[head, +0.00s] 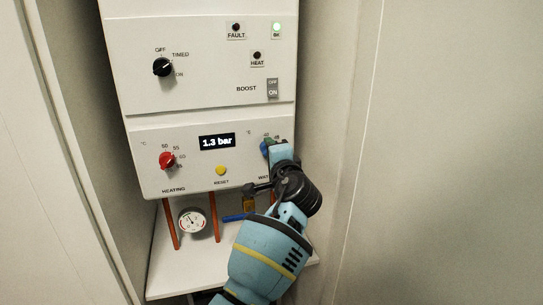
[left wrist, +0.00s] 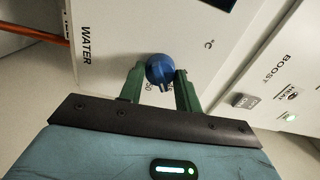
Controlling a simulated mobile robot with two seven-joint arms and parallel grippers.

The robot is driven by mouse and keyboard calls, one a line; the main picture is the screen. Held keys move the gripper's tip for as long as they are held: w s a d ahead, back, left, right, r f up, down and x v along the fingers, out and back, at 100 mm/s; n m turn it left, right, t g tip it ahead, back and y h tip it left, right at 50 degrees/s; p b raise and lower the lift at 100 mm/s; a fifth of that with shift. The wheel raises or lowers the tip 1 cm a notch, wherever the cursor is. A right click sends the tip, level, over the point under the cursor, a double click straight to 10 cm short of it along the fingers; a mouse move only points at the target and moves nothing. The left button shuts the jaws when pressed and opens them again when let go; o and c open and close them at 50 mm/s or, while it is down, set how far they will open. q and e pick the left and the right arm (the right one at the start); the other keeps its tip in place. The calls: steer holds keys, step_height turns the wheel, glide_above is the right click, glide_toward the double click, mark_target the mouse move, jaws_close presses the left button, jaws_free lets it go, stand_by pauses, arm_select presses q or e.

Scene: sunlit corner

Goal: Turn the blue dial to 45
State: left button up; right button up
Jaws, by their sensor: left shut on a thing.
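The blue dial (left wrist: 159,69) is on the lower white panel, beside the WATER label. In the left wrist view it sits between the two green fingers of my left gripper (left wrist: 160,78), which is shut on it. The dial's ridge points down in that view, toward the fingers' base. A "50" shows by the left finger; other scale marks are mostly hidden by the fingers. In the head view, my left gripper (head: 268,146) covers most of the blue dial (head: 264,149), and 45 cannot be read clearly. My right gripper is not in view.
A red heating dial (head: 167,160), a yellow reset button (head: 221,171) and a display (head: 217,142) reading 1.3 bar are on the same panel. Above are a black knob (head: 162,67) and boost switch (head: 272,88). A gauge (head: 192,222), copper pipes and a blue-handled valve (head: 234,218) are below.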

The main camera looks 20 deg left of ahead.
arm_select(q)
steer(key=shift+n, duration=0.6)
steer(key=o, duration=1)
steer(key=shift+c, duration=0.2)
steer(key=shift+s+d, duration=0.1)
steer(key=v, duration=0.7)
steer(key=shift+s+d+b, duration=0.15)
steer(key=shift+s+b, duration=0.15)
